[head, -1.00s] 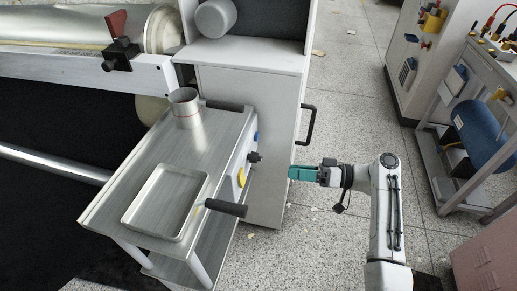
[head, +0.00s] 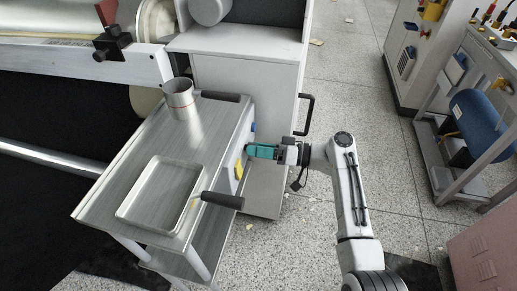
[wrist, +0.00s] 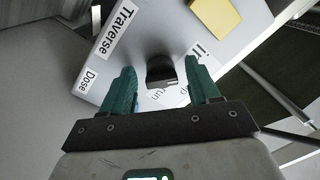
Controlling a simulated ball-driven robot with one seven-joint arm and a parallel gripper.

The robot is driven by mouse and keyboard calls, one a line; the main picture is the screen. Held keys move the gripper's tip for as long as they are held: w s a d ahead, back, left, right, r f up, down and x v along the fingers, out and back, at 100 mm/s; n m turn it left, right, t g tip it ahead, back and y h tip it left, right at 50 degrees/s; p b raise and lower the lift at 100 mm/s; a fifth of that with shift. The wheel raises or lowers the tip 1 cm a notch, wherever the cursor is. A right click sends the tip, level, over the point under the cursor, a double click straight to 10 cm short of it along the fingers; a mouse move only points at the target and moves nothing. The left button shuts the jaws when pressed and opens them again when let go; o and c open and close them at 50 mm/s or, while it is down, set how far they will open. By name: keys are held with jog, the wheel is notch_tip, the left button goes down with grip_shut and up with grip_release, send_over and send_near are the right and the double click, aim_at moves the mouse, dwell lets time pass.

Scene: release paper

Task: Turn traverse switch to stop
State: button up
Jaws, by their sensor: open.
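The traverse switch (wrist: 161,70) is a black knob on a light panel in the wrist view, below the "Traverse" label (wrist: 117,27). The word "run" is printed beside it; other print is partly hidden by a finger. My gripper (wrist: 160,85) is open, with a teal finger on either side of the knob and gaps showing on both sides. In the head view my gripper (head: 250,150) is at the right side panel of the metal cart (head: 150,150), and it hides the knob there.
A yellow pad (wrist: 217,16) is on the panel near the switch; it also shows in the head view (head: 239,170). The cart's black handle (head: 222,201) sticks out in front of my gripper. A tray (head: 160,192) and a metal cup (head: 181,100) stand on the cart.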

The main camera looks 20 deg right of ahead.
jog(key=shift+a, duration=0.1)
jog(key=c, duration=1)
jog(key=shift+m, duration=0.3)
jog(key=m+p, duration=0.2)
jog(key=m, duration=0.3)
jog(key=shift+f+m+t+p, duration=0.1)
jog(key=shift+m+t+p, duration=0.3)
jog(key=shift+m+p, duration=1.35)
jog(key=shift+m+b, duration=0.6)
jog(key=shift+m, duration=0.05)
jog(key=o, duration=1)
